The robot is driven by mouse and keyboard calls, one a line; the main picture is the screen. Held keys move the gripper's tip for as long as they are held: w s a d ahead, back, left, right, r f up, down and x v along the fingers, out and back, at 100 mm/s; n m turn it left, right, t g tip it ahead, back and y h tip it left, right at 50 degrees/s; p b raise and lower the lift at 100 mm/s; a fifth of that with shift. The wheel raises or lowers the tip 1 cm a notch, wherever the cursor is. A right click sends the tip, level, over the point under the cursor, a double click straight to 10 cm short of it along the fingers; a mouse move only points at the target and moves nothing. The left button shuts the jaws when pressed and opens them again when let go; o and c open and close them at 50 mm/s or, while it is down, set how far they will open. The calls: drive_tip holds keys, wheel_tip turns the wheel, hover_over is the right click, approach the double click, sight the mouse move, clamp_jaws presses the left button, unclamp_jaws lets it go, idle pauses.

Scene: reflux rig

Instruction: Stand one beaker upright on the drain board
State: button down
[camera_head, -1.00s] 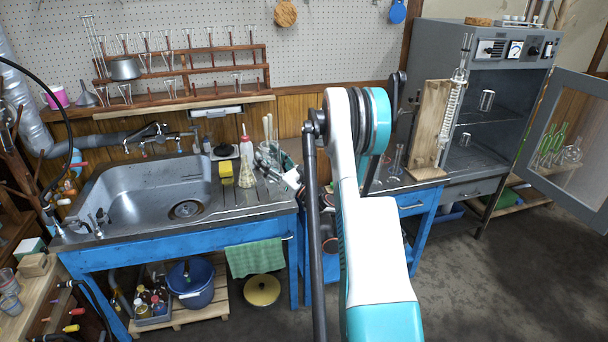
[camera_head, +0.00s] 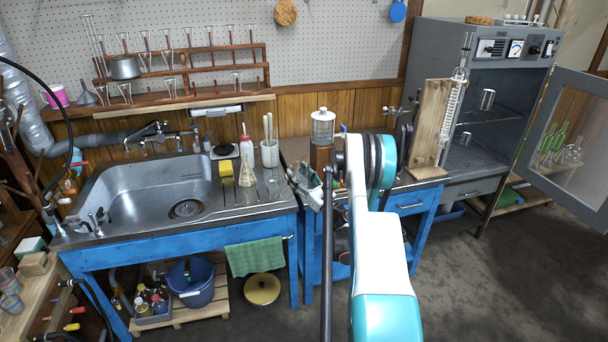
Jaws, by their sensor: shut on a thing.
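My gripper (camera_head: 309,190) is just right of the sink unit, in front of the second bench and left of my arm. It is shut on a clear glass thing, apparently a beaker (camera_head: 297,174), mostly hidden by the fingers and blurred against the bench; its tilt cannot be told. The drain board (camera_head: 222,207) is the grooved metal area right of the sink basin, left of my gripper. Other beakers (camera_head: 487,100) stand in the open cabinet, one lower down (camera_head: 465,139). More glass vessels (camera_head: 10,301) are at the lower left.
The cabinet door (camera_head: 574,150) is open.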

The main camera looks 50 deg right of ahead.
drive_tip(key=shift+w+a+f, duration=0.75)
drive_tip(key=shift+w+f, duration=0.55)
drive_tip(key=shift+w+a+f, duration=0.7)
drive_tip(key=shift+w+f, duration=0.6)
drive_tip(key=shift+f, duration=0.05)
drive_tip(key=shift+w+a+f, duration=0.75)
drive_tip(key=shift+w+f, duration=0.55)
drive_tip(key=c, duration=0.6)
unclamp_jaws()
drive_tip(key=shift+c, duration=0.2)
drive_tip(key=shift+r, duration=0.1)
wheel_tip(320, 180, up, 10)
